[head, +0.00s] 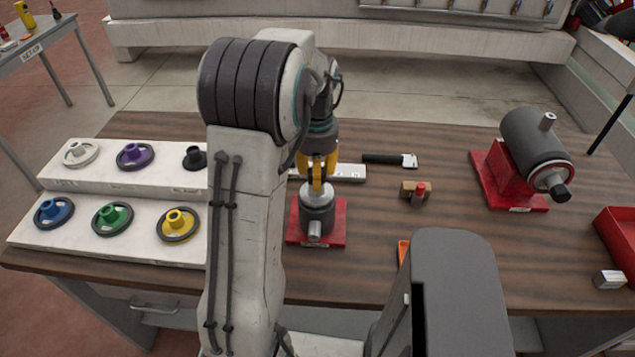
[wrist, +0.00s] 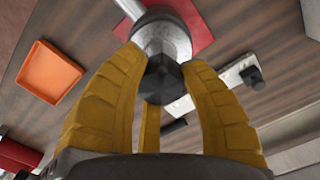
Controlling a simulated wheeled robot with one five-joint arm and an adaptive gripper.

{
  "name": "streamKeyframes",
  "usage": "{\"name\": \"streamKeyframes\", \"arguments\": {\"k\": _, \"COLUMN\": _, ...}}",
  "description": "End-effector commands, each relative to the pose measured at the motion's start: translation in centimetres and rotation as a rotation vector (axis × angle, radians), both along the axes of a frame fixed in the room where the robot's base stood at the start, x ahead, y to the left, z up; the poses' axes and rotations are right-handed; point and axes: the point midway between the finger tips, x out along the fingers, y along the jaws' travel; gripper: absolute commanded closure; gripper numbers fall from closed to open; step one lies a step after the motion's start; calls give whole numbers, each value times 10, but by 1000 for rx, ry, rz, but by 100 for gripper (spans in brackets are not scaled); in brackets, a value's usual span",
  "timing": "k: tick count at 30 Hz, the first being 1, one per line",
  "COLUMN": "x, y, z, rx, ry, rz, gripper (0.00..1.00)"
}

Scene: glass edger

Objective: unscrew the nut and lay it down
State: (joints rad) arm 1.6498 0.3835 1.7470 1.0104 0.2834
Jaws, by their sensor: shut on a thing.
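A grey metal spindle unit (head: 315,222) stands upright on a red base plate (head: 335,238) in the middle of the bench, with a short pale shaft pointing toward me. My gripper (head: 318,178) comes down from above onto its top. In the wrist view the yellow fingers (wrist: 162,90) are closed around the dark faceted nut (wrist: 160,76), which sits at the end of the grey cylinder (wrist: 165,38). In the head view the nut is hidden by the fingers. I cannot tell whether the nut is still threaded on.
On the left, two white stepped racks (head: 105,247) hold several coloured handwheels. A second grey unit on a red base (head: 505,183) stands at the right, near a red bin (head: 615,240). An orange tray (wrist: 48,72) lies on the bench. A small block (head: 412,190) and a dark-handled tool (head: 385,159) lie behind.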

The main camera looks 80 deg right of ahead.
Motion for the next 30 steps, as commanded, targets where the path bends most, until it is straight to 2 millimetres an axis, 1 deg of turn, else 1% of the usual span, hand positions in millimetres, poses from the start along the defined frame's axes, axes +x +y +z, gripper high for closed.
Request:
{"name": "streamKeyframes", "arguments": {"k": 3, "x": 0, "y": 1, "z": -1, "rx": 2, "ry": 0, "rz": 141, "gripper": 97}}
{"name": "streamKeyframes", "arguments": {"k": 30, "x": 0, "y": 1, "z": 0, "rx": 3, "ry": -1, "rz": 1223, "gripper": 97}}
